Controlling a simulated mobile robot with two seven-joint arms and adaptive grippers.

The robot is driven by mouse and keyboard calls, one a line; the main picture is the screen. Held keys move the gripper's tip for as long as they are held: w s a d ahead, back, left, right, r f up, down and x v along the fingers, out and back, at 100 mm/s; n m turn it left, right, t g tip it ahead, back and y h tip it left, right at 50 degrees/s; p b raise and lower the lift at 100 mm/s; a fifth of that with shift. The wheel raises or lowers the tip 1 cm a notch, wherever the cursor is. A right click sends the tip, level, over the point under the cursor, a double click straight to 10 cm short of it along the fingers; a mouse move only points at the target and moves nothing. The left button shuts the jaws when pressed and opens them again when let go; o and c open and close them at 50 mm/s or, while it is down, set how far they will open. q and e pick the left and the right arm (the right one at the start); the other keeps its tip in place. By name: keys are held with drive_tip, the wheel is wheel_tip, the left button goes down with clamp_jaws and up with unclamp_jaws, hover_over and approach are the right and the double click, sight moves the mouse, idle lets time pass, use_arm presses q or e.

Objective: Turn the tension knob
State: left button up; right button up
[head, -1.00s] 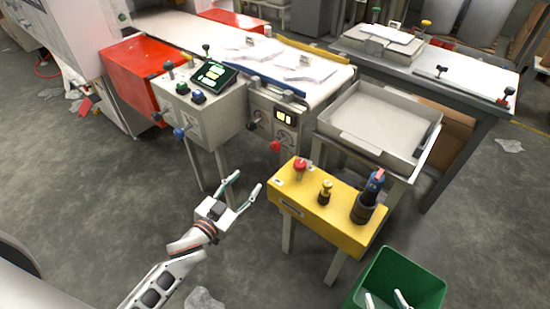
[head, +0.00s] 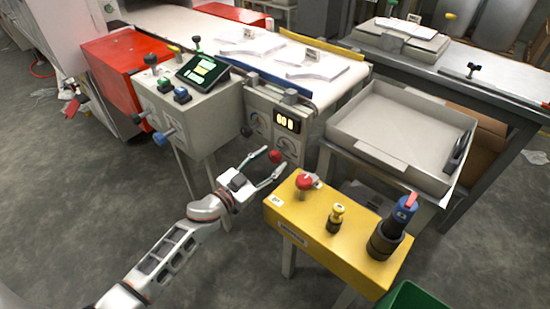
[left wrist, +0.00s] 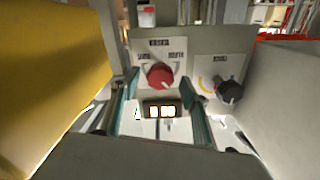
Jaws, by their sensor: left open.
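A red knob (head: 275,156) sits on the grey front panel under the conveyor, below a small lit display. A black knob (head: 247,131) is to its left on the same panel. In the left wrist view the red knob (left wrist: 160,76) is ahead between the fingers, with the black knob (left wrist: 230,92) to its right. Their labels are too small to read, so I cannot tell which is the tension knob. My left gripper (head: 273,160) is open, its fingertips at either side of the red knob in the picture; contact is unclear. My right gripper is out of view.
A yellow control box (head: 310,232) with a red button, a yellow knob and a dark blue handle stands close right of my left gripper. A grey console (head: 205,128) with a screen and levers is at left. A grey tray (head: 385,150) stands behind the yellow box.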

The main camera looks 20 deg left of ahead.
use_arm(q)
drive_tip(key=shift+x, duration=0.8)
drive_tip(key=shift+w+d, duration=0.1)
drive_tip(key=shift+w, duration=0.15)
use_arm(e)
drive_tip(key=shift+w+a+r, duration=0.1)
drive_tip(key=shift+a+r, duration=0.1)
use_arm(q)
drive_tip(key=c, duration=1.1)
